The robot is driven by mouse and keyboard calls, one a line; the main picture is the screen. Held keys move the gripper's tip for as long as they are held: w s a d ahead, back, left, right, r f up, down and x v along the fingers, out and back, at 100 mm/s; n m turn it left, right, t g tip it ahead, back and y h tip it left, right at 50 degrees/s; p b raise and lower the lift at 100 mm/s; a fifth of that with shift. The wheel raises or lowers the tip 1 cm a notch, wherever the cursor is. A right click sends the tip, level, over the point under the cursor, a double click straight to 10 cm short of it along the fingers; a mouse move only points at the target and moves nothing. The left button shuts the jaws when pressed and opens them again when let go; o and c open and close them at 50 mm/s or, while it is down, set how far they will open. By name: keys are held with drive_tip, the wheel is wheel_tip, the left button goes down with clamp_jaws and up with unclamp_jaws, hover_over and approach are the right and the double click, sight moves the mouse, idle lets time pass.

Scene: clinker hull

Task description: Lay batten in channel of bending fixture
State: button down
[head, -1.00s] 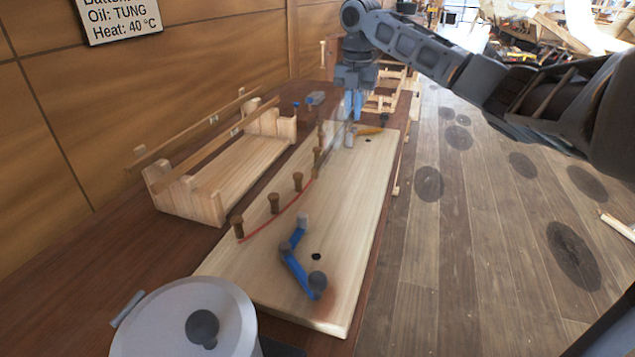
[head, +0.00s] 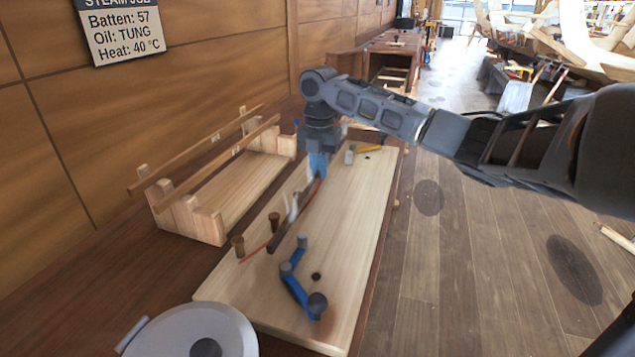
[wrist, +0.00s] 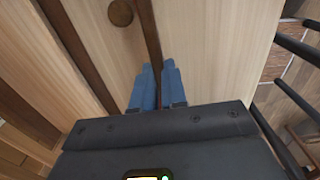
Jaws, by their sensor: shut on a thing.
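In the wrist view the batten (wrist: 147,28) runs between the fingers (wrist: 157,75), beside a round peg (wrist: 121,12). Whether it touches the board is unclear.
A wooden rack (head: 215,190) with long battens across it stands left of the fixture. A round metal lid (head: 190,335) is at the front. A yellow-handled tool (head: 368,148) lies at the board's far end. A sign (head: 122,25) hangs on the wall.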

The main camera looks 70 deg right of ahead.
sight(318, 197)
drive_tip(key=shift+a+f, duration=0.35)
drive_tip(key=shift+a, duration=0.2)
drive_tip(key=shift+f+p, duration=0.4)
drive_tip(key=shift+f, duration=1.6)
drive_tip(key=shift+f, duration=0.1)
drive_tip(key=c, duration=1.2)
unclamp_jaws()
drive_tip(key=shift+o, duration=0.2)
wheel_tip(318, 197, up, 12)
drive_tip(key=shift+r+b, duration=0.1)
drive_tip(key=shift+b, duration=0.75)
